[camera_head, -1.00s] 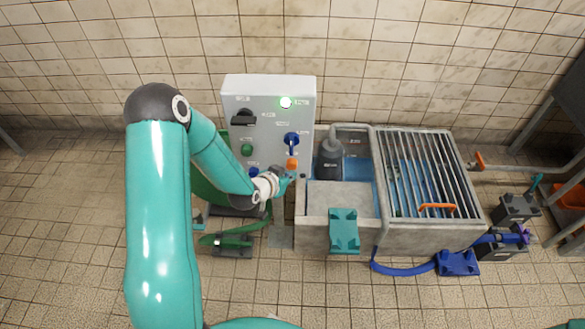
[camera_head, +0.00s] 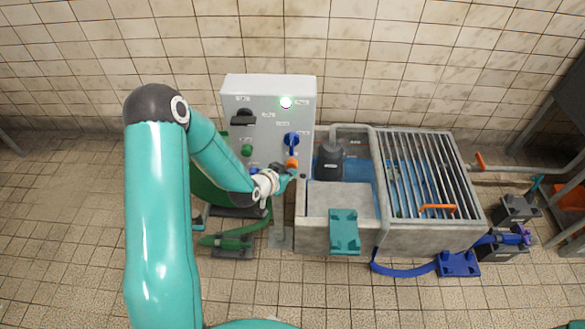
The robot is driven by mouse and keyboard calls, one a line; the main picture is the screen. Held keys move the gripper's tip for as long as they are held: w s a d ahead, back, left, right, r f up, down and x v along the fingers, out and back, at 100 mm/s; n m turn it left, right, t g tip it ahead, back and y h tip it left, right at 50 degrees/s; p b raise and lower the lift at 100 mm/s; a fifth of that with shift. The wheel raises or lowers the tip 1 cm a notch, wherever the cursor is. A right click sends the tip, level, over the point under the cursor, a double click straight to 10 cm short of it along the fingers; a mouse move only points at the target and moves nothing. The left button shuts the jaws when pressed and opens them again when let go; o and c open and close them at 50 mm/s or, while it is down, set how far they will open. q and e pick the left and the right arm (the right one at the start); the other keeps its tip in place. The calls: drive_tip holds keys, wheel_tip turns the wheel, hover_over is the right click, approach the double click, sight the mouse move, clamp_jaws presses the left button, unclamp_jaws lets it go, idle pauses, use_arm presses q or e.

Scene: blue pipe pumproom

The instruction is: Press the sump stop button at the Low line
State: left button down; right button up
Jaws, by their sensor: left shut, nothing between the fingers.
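The grey control box (camera_head: 268,93) stands against the tiled wall. On its front are a green button (camera_head: 247,151), a blue-handled switch (camera_head: 291,140), an orange-red button (camera_head: 291,163) and a partly covered blue part (camera_head: 254,170). The labels are too small to read, so I cannot tell which is the stop. My left gripper (camera_head: 287,176) is shut and empty, just below the orange-red button; I cannot tell whether it touches the box. The sump holds blue water (camera_head: 358,170) around a dark pump (camera_head: 330,162). I cannot make out the Low line. My right gripper is out of view.
A metal grate (camera_head: 425,172) with an orange handle (camera_head: 437,207) covers the right of the basin. A teal bracket (camera_head: 344,231) is at its front. Green pipework (camera_head: 232,240) lies below the box, and a blue hose (camera_head: 405,269) runs front right.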

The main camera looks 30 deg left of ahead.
use_arm(q)
drive_tip(key=shift+w+a, duration=0.35)
drive_tip(key=shift+w, duration=0.3)
idle(0.8)
drive_tip(key=shift+s, duration=0.1)
drive_tip(key=shift+s+d+b, duration=0.6)
drive_tip(key=shift+s+d, duration=0.15)
drive_tip(key=shift+s, duration=0.35)
drive_tip(key=s+d, duration=0.1)
drive_tip(key=s+b, duration=0.1)
drive_tip(key=s, duration=0.1)
drive_tip(key=s+d+b, duration=0.1)
drive_tip(key=shift+s+d, duration=0.15)
drive_tip(key=shift+d, duration=0.15)
idle(0.6)
